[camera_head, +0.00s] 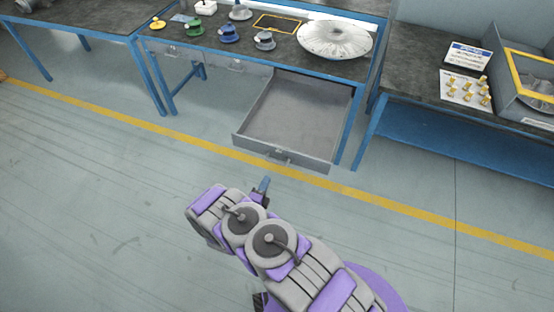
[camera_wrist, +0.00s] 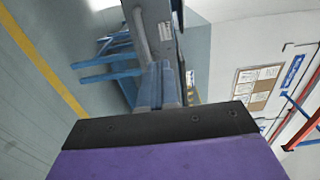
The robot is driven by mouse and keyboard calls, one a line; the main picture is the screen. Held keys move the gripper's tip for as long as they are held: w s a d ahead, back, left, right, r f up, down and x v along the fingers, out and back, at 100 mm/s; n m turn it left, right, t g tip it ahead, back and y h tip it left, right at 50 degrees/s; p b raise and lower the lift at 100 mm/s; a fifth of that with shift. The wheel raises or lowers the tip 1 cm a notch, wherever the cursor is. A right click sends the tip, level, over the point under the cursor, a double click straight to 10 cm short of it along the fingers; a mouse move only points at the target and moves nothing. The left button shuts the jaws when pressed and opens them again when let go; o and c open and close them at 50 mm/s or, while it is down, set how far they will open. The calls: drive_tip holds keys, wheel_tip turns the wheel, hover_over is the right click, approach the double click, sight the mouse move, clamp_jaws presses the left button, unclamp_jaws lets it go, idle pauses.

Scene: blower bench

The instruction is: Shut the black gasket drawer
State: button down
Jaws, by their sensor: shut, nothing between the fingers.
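The drawer (camera_head: 300,110) under the middle bench is pulled far out; it looks grey rather than black here, and it is empty. Its front panel (camera_head: 258,147) has a small handle (camera_head: 280,157) in the middle. My gripper (camera_head: 263,185) is just in front of the drawer front, a little below and left of the handle in the head view, with a visible gap. In the wrist view, my gripper's fingers (camera_wrist: 161,84) are together with nothing between them. A grey panel with a label (camera_wrist: 163,28), probably the drawer front, stands beyond the fingertips.
The middle bench top holds several coloured parts and a large round metal disc (camera_head: 335,40). Blue bench legs (camera_head: 350,125) stand beside the drawer. The floor in front, crossed by a yellow line (camera_head: 400,207), is clear.

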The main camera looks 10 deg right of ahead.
sight(279, 152)
drive_tip(key=b+x, duration=0.3)
drive_tip(key=x, duration=0.8)
drive_tip(key=shift+w+d+f, duration=0.1)
drive_tip(key=shift+w+d, duration=0.15)
drive_tip(key=shift+w+d+b, duration=0.25)
drive_tip(key=shift+w+b, duration=0.1)
drive_tip(key=shift+w, duration=0.2)
drive_tip(key=shift+w, duration=0.1)
